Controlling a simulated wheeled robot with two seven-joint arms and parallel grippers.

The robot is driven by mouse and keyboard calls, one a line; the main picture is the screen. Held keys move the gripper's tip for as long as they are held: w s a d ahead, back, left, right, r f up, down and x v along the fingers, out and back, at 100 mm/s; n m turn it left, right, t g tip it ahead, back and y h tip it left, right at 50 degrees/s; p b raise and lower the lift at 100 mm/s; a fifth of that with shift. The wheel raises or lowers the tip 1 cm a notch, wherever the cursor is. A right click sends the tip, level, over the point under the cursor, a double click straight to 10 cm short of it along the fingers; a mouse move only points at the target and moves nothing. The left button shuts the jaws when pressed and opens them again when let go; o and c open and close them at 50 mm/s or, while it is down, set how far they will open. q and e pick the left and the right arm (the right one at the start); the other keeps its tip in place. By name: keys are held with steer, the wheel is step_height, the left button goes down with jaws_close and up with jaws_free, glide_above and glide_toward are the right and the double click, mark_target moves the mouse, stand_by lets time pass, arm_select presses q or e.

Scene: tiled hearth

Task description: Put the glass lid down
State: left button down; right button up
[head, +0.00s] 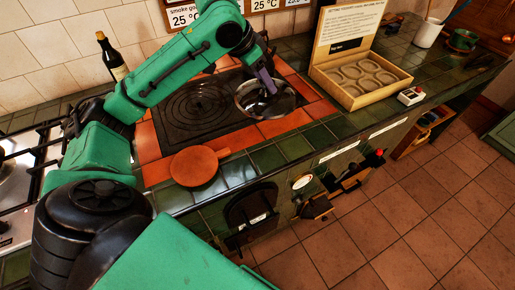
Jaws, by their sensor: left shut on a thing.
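My left arm reaches in from the left across the stove. My left gripper (268,88) points down at a round, shiny glass lid (281,103) and is shut on it, near its middle. The lid is over or in a round metal-rimmed pot (240,100) at the right side of the dark hob. I cannot tell whether the lid touches the pot's rim. The fingertips are small and partly hidden. My right gripper is not in view.
A terracotta-coloured pan (195,167) sits at the hob's front edge. A dark bottle (111,57) stands by the wall. An open box with round slots (362,82) and a small white device (411,96) stand to the right. Green tiles (290,147) in front are clear.

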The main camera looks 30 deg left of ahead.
arm_select(q)
step_height(320, 180, down, 20)
steer(key=shift+w+r, duration=0.1)
steer(key=shift+c, duration=1.5)
jaws_free()
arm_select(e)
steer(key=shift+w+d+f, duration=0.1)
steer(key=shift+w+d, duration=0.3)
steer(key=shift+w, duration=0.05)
arm_select(q)
steer(key=v, duration=1.2)
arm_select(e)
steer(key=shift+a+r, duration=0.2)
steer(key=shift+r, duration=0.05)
